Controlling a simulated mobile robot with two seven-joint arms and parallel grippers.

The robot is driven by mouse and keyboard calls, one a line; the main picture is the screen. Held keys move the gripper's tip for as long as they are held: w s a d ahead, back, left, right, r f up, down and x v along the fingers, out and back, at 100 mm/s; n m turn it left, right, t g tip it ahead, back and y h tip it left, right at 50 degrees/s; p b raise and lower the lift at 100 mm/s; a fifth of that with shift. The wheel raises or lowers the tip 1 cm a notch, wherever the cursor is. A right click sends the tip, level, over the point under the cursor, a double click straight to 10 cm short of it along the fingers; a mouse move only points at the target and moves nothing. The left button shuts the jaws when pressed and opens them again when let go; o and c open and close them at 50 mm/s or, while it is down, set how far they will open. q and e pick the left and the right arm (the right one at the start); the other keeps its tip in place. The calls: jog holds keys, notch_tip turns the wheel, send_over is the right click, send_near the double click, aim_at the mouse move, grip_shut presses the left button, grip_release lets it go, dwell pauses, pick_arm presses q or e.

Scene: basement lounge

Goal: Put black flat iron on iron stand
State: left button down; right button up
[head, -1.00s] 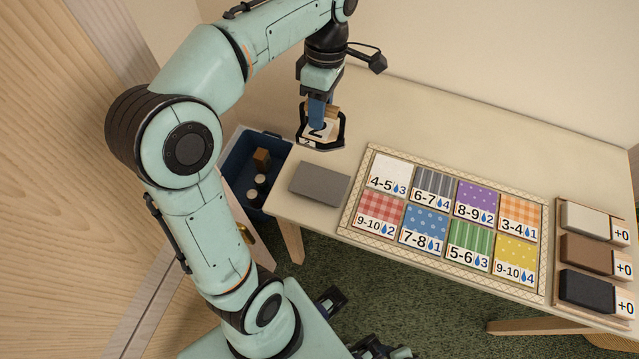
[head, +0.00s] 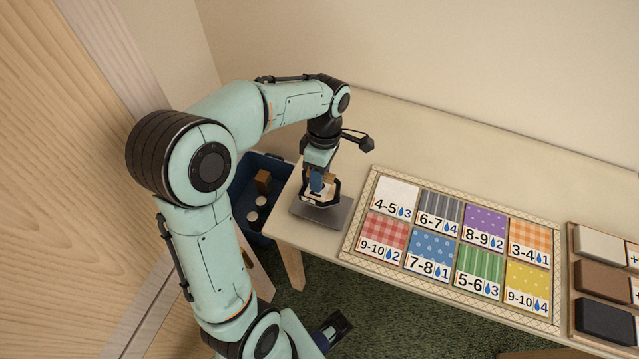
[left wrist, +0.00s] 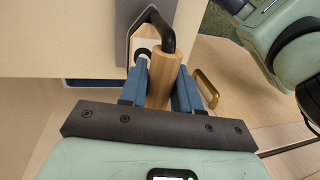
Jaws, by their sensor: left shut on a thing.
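The black flat iron (head: 320,202) has a dark pointed plate, a pale top and a bent black bracket. The left wrist view shows its round wooden handle (left wrist: 165,78) between two blue fingers. My left gripper (head: 318,182) is shut on this handle. The iron stand, a flat grey rectangular slab (head: 336,216), lies at the table's left end. The iron is over the stand and hides much of it; I cannot tell whether they touch. Part of the stand shows at the top of the left wrist view (left wrist: 130,14).
A framed board (head: 548,315) with several patterned, numbered cards lies right of the stand. White, brown and black blocks (head: 602,281) sit at the far right. A blue bin (head: 243,212) stands beyond the table's left edge. The table behind the board is clear.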

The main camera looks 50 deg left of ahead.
pick_arm(q)
jog(key=shift+w+a+x, duration=0.1)
jog(key=shift+w+x, duration=0.05)
jog(key=shift+x, duration=0.75)
jog(key=shift+w+a+x, duration=0.1)
jog(key=shift+w+x, duration=0.05)
jog(key=shift+x, duration=0.75)
jog(key=shift+f+b, duration=0.25)
jog(key=shift+b, duration=0.1)
jog(key=c, duration=0.8)
grip_release()
jog(key=shift+r, duration=0.25)
jog(key=p+v, duration=0.2)
jog(key=v, duration=1)
jog(key=shift+f, duration=0.1)
